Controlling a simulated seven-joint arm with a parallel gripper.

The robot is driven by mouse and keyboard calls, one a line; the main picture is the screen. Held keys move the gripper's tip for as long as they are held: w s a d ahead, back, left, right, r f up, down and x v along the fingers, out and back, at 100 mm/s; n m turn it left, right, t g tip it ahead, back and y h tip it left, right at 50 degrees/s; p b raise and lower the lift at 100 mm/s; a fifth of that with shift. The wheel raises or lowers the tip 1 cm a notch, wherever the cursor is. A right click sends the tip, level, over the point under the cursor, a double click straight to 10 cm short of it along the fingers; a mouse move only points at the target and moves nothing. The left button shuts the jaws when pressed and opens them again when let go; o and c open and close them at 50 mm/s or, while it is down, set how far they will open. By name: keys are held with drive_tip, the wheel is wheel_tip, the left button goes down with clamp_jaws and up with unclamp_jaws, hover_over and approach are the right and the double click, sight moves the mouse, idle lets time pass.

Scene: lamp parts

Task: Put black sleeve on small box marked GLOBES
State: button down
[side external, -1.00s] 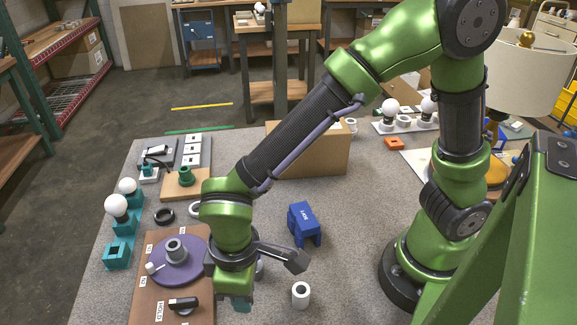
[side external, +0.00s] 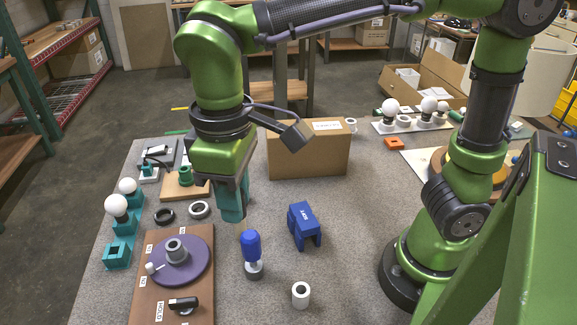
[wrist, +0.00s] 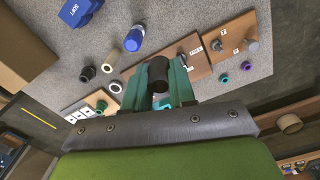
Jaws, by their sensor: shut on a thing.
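My gripper (side external: 232,205) is raised above the table in the side view, with teal fingers pointing down. In the wrist view its fingers (wrist: 158,84) are shut on the black sleeve (wrist: 158,72), a short dark cylinder. The sleeve cannot be made out in the side view. A closed cardboard box (side external: 308,152) stands at the back of the table, right of my gripper and apart from it. It has a white label on top, too small to read. Part of a brown box (wrist: 22,48) shows at the left of the wrist view.
A blue-handled tool (side external: 251,252) stands upright near a blue block (side external: 304,225) and a white cylinder (side external: 301,294). A board with a purple disc (side external: 180,262) is at front left. Black and white rings (side external: 199,210) lie behind it. An open carton (side external: 440,75) is at back right.

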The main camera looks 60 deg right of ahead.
drive_tip(key=w+d+m, duration=0.4)
drive_tip(key=d, duration=0.8)
drive_tip(key=s+d+m, duration=0.3)
drive_tip(key=d+m, duration=0.2)
drive_tip(key=d, duration=0.6)
drive_tip(key=s+d+m, duration=0.2)
drive_tip(key=d+m, duration=0.3)
drive_tip(key=d, duration=0.6)
wheel_tip(320, 180, down, 5)
drive_tip(key=w+d, duration=0.2)
drive_tip(key=w, duration=0.2)
drive_tip(key=w+d+f, duration=0.1)
drive_tip(key=w+d, duration=0.1)
drive_tip(key=w, duration=0.3)
drive_tip(key=w+d, duration=0.2)
drive_tip(key=w, duration=0.2)
drive_tip(key=shift+w+d+f, duration=0.1)
drive_tip(key=shift+w+f, duration=0.15)
drive_tip(key=shift+w+d+f, duration=0.1)
drive_tip(key=shift+w+f, duration=0.1)
drive_tip(key=shift+f, duration=0.7)
drive_tip(key=shift+w+d+f, duration=0.1)
drive_tip(key=shift+w+f, duration=0.1)
drive_tip(key=shift+f, duration=0.7)
